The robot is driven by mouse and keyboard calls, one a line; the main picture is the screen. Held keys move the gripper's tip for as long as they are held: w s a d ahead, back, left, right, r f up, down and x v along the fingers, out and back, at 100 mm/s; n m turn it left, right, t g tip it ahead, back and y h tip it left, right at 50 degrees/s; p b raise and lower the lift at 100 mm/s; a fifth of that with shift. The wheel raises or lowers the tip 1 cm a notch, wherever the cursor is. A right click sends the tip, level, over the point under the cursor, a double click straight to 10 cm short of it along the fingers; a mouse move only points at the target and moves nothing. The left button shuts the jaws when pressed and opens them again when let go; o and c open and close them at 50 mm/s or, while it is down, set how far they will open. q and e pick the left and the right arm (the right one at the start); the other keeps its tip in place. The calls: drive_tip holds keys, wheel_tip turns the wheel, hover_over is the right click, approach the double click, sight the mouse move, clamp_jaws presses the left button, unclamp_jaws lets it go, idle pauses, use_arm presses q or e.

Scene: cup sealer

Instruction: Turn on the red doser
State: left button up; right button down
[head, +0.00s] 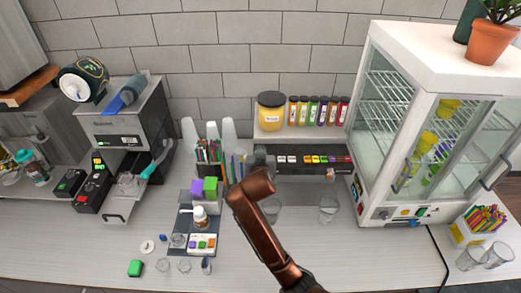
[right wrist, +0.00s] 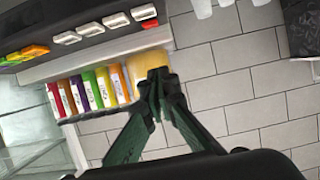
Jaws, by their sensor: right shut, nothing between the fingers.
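A dark doser bar (head: 313,170) with a row of white and coloured switches runs below the bottle shelf in the head view. It also crosses the upper left of the right wrist view (right wrist: 100,42), with white, orange, green, yellow and red switches. I cannot tell surely which switch belongs to the red doser. A red bottle (head: 343,112) stands at the right end of the bottle row. My right gripper (head: 264,158) is at the bar's left end; its fingers are shut and empty in the wrist view (right wrist: 157,76). My left gripper is out of view.
A glass cabinet (head: 400,75) stands right of the bar. Clear cups (head: 328,209) stand in front of the bar. A mat with small items (head: 185,220) and a pen holder (head: 209,160) are left of my right arm.

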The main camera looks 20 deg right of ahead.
drive_tip(key=p+x, duration=0.1)
drive_tip(key=x, duration=0.3)
drive_tip(key=shift+w+d, duration=0.2)
drive_tip(key=shift+d, duration=0.05)
drive_tip(key=p+x, duration=0.1)
drive_tip(key=x, duration=0.4)
drive_tip(key=shift+p, duration=0.3)
wheel_tip(320, 180, down, 3)
drive_tip(key=shift+s+a+r+p, duration=0.1)
drive_tip(key=shift+s+r+p, duration=0.1)
drive_tip(key=shift+p, duration=0.25)
drive_tip(key=shift+s+a+f, duration=0.1)
drive_tip(key=shift+f, duration=0.45)
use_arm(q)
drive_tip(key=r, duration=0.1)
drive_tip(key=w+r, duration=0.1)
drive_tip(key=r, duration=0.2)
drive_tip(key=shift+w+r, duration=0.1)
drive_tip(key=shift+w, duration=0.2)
use_arm(e)
drive_tip(key=shift+f, duration=0.25)
